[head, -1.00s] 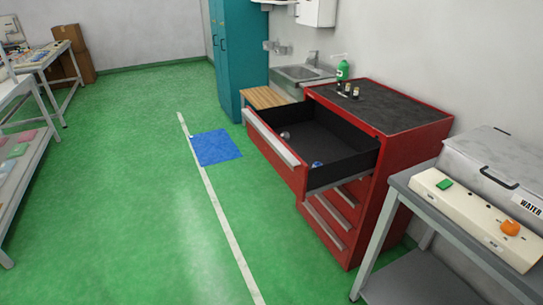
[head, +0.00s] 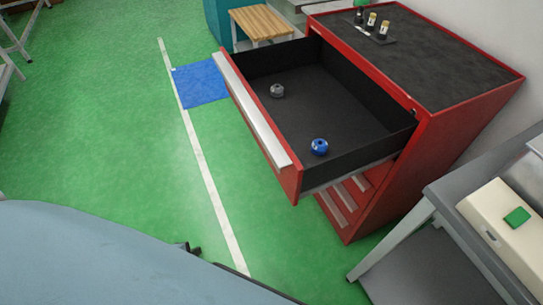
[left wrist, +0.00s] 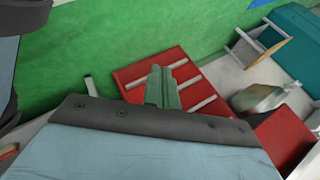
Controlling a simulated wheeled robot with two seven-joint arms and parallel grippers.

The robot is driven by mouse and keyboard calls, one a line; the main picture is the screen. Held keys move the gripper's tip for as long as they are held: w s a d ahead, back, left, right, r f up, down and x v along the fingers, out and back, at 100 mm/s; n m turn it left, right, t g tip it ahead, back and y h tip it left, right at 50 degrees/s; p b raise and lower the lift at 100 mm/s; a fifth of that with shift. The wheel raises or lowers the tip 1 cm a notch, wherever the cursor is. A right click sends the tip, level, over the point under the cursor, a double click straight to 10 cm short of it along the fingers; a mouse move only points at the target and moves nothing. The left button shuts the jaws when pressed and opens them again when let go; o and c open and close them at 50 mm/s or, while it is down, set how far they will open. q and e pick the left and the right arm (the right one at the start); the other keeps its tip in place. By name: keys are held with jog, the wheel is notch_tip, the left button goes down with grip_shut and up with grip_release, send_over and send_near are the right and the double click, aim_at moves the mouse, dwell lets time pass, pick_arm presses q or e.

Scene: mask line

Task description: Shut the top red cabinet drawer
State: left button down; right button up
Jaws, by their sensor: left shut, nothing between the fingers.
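The red cabinet (head: 385,205) stands right of centre in the head view. Its top drawer (head: 262,128) is pulled far out towards the left, with a pale handle strip along its front. A grey ball-like item (head: 277,90) and a blue one (head: 319,147) lie inside it. My left gripper (left wrist: 160,72) is shut and empty in the left wrist view, in front of a red face with several pale handles (left wrist: 185,85). In the head view my left arm covers the lower left, and its fingers are mostly hidden. My right gripper is out of view.
Small bottles (head: 372,22) stand on the cabinet's dark top. A grey table (head: 440,205) with a cream box (head: 505,225) is close on the right. A wooden stool (head: 262,20) is behind the drawer. Green floor left of the drawer is clear, with a blue floor patch (head: 200,83).

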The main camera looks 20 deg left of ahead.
pick_arm(q)
jog(key=w+a+r+m+t+h+b, duration=0.3)
jog(key=w+r+m+t+h+b, duration=0.3)
jog(key=w+r+m, duration=0.95)
jog(key=d+r+m+h+b, duration=0.4)
jog(key=d+r+m+h, duration=0.2)
jog(key=r+m, duration=0.9)
jog(key=w+d+f+m, duration=0.1)
jog(key=w+d+f, duration=0.1)
jog(key=w+d, duration=0.7)
jog(key=shift+w+f+m, duration=0.2)
jog(key=shift+w+m, duration=0.15)
jog(key=shift+w, duration=0.05)
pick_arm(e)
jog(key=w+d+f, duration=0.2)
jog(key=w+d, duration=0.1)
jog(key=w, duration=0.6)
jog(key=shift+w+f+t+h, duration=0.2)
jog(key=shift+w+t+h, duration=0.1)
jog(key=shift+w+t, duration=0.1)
